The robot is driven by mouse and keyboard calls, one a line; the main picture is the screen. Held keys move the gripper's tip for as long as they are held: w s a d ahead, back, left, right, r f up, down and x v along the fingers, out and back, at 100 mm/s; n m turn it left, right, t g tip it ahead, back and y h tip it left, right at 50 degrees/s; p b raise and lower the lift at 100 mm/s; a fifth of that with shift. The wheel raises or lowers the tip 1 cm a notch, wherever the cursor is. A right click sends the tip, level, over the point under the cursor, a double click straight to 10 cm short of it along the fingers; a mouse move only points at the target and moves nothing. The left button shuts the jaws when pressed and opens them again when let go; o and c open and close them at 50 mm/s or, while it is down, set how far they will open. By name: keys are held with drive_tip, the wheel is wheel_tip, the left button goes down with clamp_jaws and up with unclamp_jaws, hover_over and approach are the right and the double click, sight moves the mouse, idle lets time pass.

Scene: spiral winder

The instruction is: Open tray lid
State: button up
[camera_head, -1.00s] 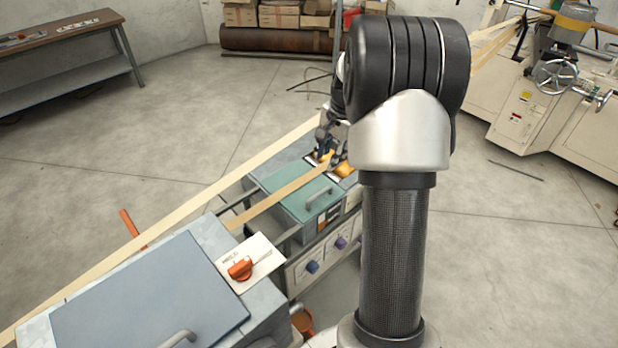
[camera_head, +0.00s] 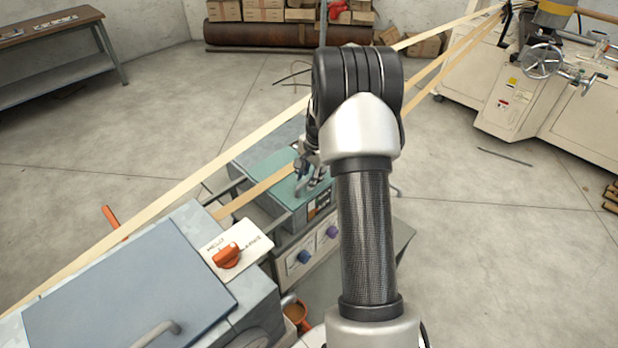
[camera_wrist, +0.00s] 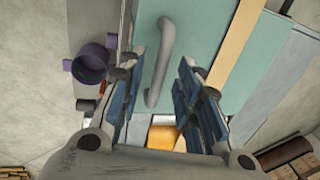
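A teal lid (camera_head: 268,190) lies flat on the low machine in the middle of the head view. Its grey bar handle (camera_wrist: 162,62) shows clearly in the wrist view and is mostly hidden behind my gripper in the head view. My gripper (camera_head: 310,175) is over the lid. In the wrist view my gripper (camera_wrist: 161,68) is open, with one blue-padded finger on each side of the handle. I see gaps between the handle and both fingers; the height of the fingertips relative to the handle is unclear.
A tan strip (camera_head: 262,187) crosses the lid beside the handle, and a longer strip (camera_head: 170,197) runs past the machine. Blue and purple knobs (camera_head: 331,232) are on the machine's front. A blue-grey panel (camera_head: 130,290) and an orange switch (camera_head: 227,256) are nearer.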

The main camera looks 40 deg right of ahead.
clamp_jaws()
idle(0.4)
idle(0.4)
